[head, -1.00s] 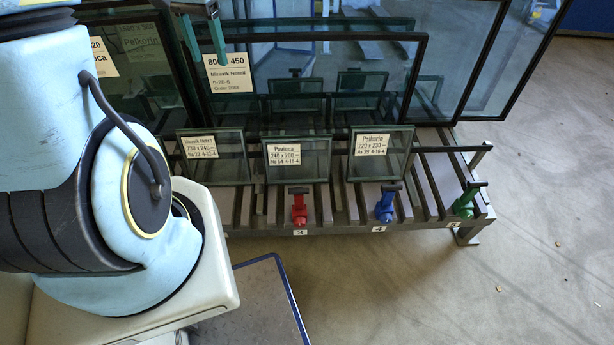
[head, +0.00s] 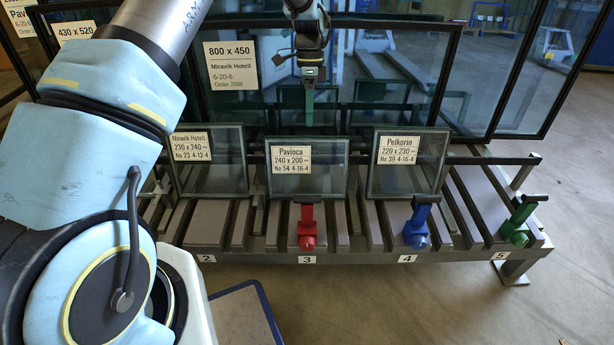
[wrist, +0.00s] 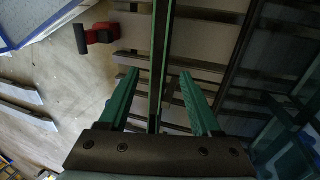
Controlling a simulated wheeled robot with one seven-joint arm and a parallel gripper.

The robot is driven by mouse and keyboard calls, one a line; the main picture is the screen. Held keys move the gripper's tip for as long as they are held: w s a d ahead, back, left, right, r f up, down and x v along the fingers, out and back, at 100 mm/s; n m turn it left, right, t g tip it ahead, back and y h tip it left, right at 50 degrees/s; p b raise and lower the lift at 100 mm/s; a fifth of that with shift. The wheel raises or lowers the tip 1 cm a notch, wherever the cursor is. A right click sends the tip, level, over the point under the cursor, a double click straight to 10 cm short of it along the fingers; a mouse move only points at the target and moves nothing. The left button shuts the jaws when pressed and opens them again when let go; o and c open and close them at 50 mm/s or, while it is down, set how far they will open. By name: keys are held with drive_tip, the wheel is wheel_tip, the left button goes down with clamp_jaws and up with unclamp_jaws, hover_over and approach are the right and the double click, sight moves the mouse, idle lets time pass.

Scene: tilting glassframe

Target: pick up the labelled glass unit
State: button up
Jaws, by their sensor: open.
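Three small labelled glass units stand upright in the rack: Miravik Hotell (head: 208,172) at left, Pavioca (head: 306,184) in the middle and Peikorin (head: 408,175) at right. My gripper (head: 309,108) points down at the top edge of the Pavioca unit in the head view. In the wrist view my gripper (wrist: 158,76) is open, its two green fingers apart. A thin upright pane edge (wrist: 160,45) runs between the fingers, with a gap on both sides. I cannot tell how far below the fingertips it lies.
The slatted rack (head: 250,256) has a red clamp (head: 307,232), a blue clamp (head: 417,228) and a green clamp (head: 518,222) along its front. The red clamp also shows in the wrist view (wrist: 97,35). A large 800 x 450 pane (head: 228,95) stands behind.

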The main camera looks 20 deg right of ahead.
sight(308, 138)
drive_tip(key=b+x, duration=0.1)
drive_tip(key=x, duration=0.3)
drive_tip(key=shift+a+f, duration=0.1)
drive_tip(key=shift+f, duration=0.25)
drive_tip(key=x, duration=0.1)
drive_tip(key=b+x, duration=0.1)
drive_tip(key=x, duration=0.1)
drive_tip(key=b+x, duration=0.1)
drive_tip(key=x, duration=0.1)
drive_tip(key=shift+s+a+f, duration=0.1)
drive_tip(key=shift+a, duration=0.2)
clamp_jaws()
idle(0.7)
